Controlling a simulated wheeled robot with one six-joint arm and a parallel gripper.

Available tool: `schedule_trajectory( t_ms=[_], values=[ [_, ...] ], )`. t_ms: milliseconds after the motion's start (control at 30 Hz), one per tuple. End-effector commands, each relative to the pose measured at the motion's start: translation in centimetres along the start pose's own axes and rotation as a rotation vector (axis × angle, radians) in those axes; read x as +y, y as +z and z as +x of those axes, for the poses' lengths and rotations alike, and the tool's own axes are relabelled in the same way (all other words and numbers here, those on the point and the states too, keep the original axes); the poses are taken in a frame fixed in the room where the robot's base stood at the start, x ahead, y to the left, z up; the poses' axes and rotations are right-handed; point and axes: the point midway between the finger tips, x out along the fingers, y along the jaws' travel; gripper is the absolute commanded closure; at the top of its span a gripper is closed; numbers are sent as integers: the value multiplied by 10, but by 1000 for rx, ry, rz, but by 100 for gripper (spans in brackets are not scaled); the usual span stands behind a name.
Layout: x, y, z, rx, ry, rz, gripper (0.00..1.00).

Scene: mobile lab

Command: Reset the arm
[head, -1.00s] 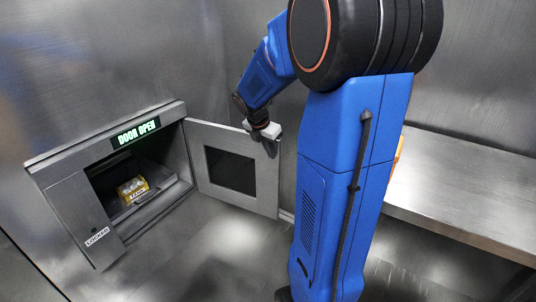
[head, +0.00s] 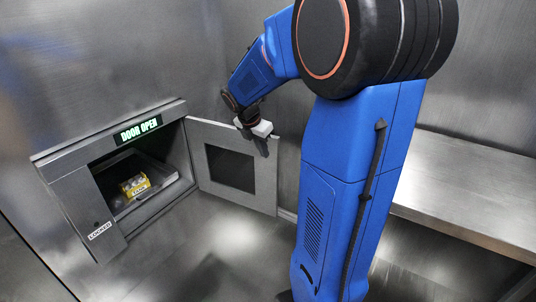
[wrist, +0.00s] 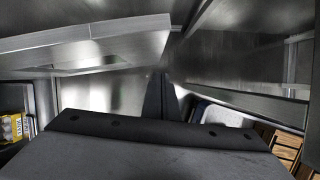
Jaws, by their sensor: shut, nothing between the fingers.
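My blue arm reaches over toward the open door. In the head view my gripper (head: 264,147) points down near the upper right corner of the open metal door (head: 208,187). Its dark fingers look closed with nothing held. In the wrist view the dark fingers (wrist: 162,98) also sit together in the middle. Whether the gripper touches the door cannot be told.
The wall compartment (head: 108,182) has a green "DOOR OPEN" sign (head: 138,130) and a "LOCKED" label. A yellow carton (head: 134,187) sits inside on a tray. A metal bench (head: 470,200) runs along the right. Wooden items (wrist: 285,148) show in the wrist view.

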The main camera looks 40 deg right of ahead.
Motion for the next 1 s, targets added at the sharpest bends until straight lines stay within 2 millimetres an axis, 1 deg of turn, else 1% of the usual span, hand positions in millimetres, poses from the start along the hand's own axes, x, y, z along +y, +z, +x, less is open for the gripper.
schedule_trajectory(
  t_ms=[33,200,300,400,600,833,933,1000],
  values=[
    [0,0,-9,-1,2,0,100],
    [-3,0,-39,0,2,-1,100],
    [-5,1,-55,0,2,-1,100],
    [-6,1,-65,0,1,-1,100],
    [-7,0,-76,1,0,-1,100],
    [-9,-2,-78,3,3,11,100],
    [-15,-11,-84,12,19,76,100],
    [-24,-23,-90,25,39,160,100]
  ],
)
